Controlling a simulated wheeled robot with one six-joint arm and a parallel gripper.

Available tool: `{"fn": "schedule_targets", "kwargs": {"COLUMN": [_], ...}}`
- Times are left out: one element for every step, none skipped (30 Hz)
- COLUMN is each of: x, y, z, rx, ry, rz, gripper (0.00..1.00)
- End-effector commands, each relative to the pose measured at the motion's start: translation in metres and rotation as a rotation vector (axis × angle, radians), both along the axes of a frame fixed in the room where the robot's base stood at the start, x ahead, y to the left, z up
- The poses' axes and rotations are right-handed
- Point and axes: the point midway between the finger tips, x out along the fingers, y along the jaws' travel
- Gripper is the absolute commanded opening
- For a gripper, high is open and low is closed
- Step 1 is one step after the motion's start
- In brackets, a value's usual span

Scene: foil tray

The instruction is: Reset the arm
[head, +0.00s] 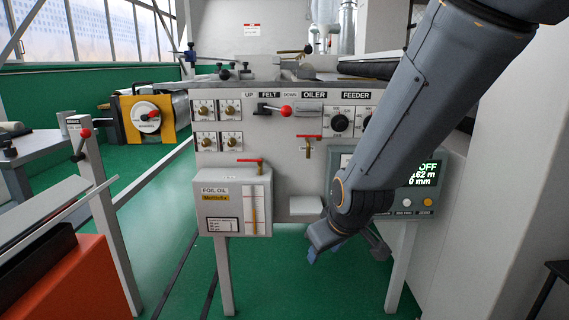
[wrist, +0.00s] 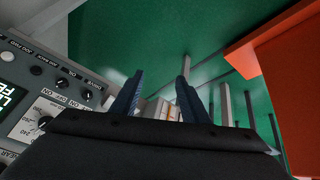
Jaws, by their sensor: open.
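My gripper (head: 345,243) hangs low in front of the right part of the grey machine (head: 270,130), below the panel marked OILER and FEEDER. In the wrist view its two dark fingers (wrist: 158,98) stand apart with nothing between them. My arm comes down from the upper right and hides part of the display box (head: 428,180) at the right. The box reads OFF. It also shows at the left of the wrist view (wrist: 22,105).
The foil oil box (head: 230,205) with a red-handled valve juts out left of my gripper. A red-knobbed lever (head: 285,111) sits on the panel. An orange block (head: 75,285) is at the lower left. Green floor (head: 280,265) is open below the machine, between its legs.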

Motion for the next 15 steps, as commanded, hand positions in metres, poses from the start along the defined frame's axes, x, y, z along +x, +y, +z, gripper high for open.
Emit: {"fn": "schedule_targets", "kwargs": {"x": [-0.024, -0.038, -0.056, -0.069, -0.08, -0.094, -0.104, -0.114, -0.125, -0.133, -0.142, -0.152, -0.16, -0.167, -0.177], "y": [0.003, 0.004, 0.005, 0.005, 0.005, 0.005, 0.005, 0.005, 0.004, 0.004, 0.003, 0.003, 0.002, 0.002, 0.001], "z": [0.009, 0.012, 0.015, 0.018, 0.02, 0.022, 0.024, 0.027, 0.029, 0.031, 0.033, 0.035, 0.037, 0.039, 0.041], "rx": [0.014, 0.019, 0.025, 0.028, 0.03, 0.031, 0.032, 0.031, 0.031, 0.031, 0.03, 0.028, 0.026, 0.025, 0.022], "ry": [0.058, 0.099, 0.148, 0.181, 0.212, 0.249, 0.274, 0.299, 0.328, 0.348, 0.369, 0.393, 0.414, 0.431, 0.454], "rz": [-0.021, -0.035, -0.054, -0.068, -0.08, -0.095, -0.106, -0.115, -0.129, -0.137, -0.147, -0.156, -0.165, -0.173, -0.183], "gripper": [0.41, 0.41, 0.41, 0.41, 0.41, 0.41, 0.41, 0.41, 0.41, 0.41, 0.41, 0.41, 0.41, 0.41, 0.41]}}
